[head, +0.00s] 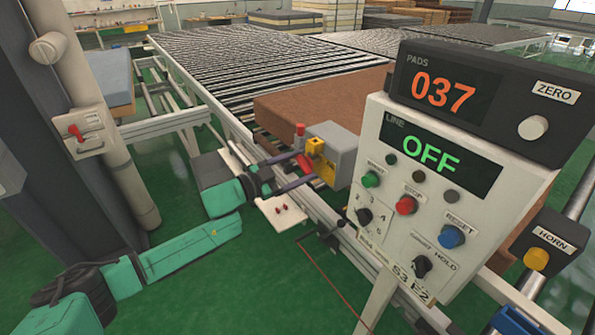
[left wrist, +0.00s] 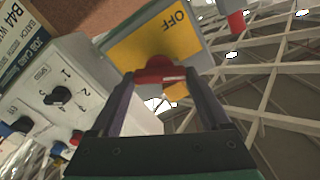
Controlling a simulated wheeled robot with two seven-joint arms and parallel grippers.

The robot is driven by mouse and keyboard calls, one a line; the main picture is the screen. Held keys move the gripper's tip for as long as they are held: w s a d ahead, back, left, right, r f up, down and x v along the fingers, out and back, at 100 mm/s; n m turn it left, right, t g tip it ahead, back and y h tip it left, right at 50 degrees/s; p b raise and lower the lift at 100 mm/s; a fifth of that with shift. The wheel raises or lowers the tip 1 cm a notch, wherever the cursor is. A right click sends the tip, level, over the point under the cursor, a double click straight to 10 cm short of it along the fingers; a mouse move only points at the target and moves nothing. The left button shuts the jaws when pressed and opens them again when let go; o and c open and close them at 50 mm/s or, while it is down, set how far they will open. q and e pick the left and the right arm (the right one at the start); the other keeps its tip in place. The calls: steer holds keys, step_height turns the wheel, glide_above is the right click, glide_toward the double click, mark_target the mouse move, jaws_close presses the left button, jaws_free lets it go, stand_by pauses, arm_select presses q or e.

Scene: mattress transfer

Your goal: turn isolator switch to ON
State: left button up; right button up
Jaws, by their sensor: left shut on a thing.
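The isolator switch is a grey box (head: 338,150) with a yellow plate (head: 318,150) and a red handle (head: 303,162), beside the conveyor. In the left wrist view the red handle (left wrist: 160,71) sits between my fingertips, in front of the yellow plate (left wrist: 190,40), where the word OFF is readable. My left gripper (head: 304,168) reaches in from the left and is shut on the red handle. The fingers hide part of the handle in the head view. My right gripper is not in view.
A control panel (head: 395,250) with a green OFF display (head: 432,153) stands close on the right. A PADS counter (head: 480,100) reads 037 above it. A horn box (head: 545,240) is at the far right. A column with another red switch (head: 76,132) stands left.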

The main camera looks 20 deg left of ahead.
arm_select(q)
steer(key=m+b, duration=0.1)
steer(key=m, duration=0.2)
steer(key=m+b, duration=0.2)
steer(key=m, duration=0.1)
steer(key=m+b, duration=0.2)
steer(key=m, duration=0.2)
steer(key=shift+d+f, duration=0.1)
steer(key=shift+f, duration=0.2)
steer(key=shift+r+m+b, duration=0.1)
steer(key=shift+m+b, duration=0.7)
steer(key=shift+m, duration=0.6)
steer(key=o, duration=1.2)
